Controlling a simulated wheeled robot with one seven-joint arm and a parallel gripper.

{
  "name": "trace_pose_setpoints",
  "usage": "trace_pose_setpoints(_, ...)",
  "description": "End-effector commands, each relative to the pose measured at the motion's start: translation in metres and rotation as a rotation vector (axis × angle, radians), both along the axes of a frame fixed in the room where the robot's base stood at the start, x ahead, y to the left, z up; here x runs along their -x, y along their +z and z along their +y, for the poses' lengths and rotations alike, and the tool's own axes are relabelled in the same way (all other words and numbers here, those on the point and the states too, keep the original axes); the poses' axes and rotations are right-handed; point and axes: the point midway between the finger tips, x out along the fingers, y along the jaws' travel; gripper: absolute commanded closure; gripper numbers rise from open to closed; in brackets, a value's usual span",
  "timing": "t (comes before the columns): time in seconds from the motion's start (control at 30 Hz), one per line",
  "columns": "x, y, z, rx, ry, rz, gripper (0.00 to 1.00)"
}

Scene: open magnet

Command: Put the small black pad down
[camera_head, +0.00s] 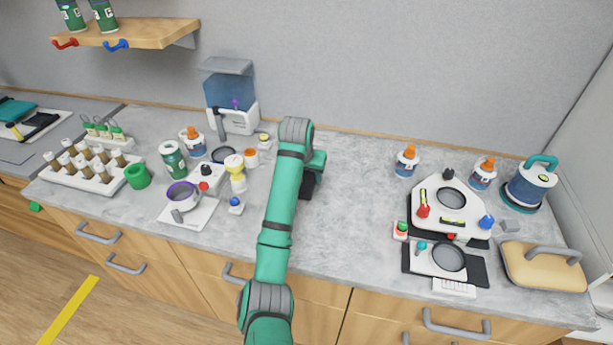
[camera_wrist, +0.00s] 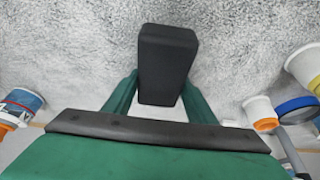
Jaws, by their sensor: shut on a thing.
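The small black pad (camera_wrist: 167,50) is a dark block between the two green fingers of my gripper (camera_wrist: 160,88) in the wrist view. My gripper is shut on it. The grey speckled counter lies beyond the pad in that view. In the head view, my green arm reaches over the middle of the counter (camera_head: 357,215), and a dark shape shows under its end. The arm's end partly hides the pad there. I cannot tell whether the pad touches the counter.
The counter right of my arm is clear up to a white device (camera_head: 446,207) and two orange-capped bottles. Left stand a yellow-topped bottle (camera_head: 236,172), a white stand with a purple-ringed cup (camera_head: 183,195), and a green can (camera_head: 173,160). A blue-tank dispenser (camera_head: 230,93) stands behind.

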Motion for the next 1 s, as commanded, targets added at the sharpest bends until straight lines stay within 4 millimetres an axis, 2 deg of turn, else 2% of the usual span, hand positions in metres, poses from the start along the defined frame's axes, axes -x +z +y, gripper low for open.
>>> trace_pose_setpoints(0.37, 0.000, -0.004, 0.000, 0.001, 0.000, -0.001, 0.74)
trace_pose_setpoints(0.4, 0.000, -0.004, 0.000, 0.000, 0.000, -0.001, 0.47)
trace_pose_setpoints(0.47, 0.000, -0.004, 0.000, 0.000, 0.000, -0.001, 0.32)
trace_pose_setpoints(0.5, 0.000, -0.004, -0.001, 0.001, -0.001, -0.001, 0.30)
trace_pose_setpoints(0.83, 0.000, -0.004, -0.002, 0.001, -0.003, 0.000, 0.30)
trace_pose_setpoints(1.0, 0.004, 0.011, 0.000, 0.001, -0.002, -0.003, 0.30)
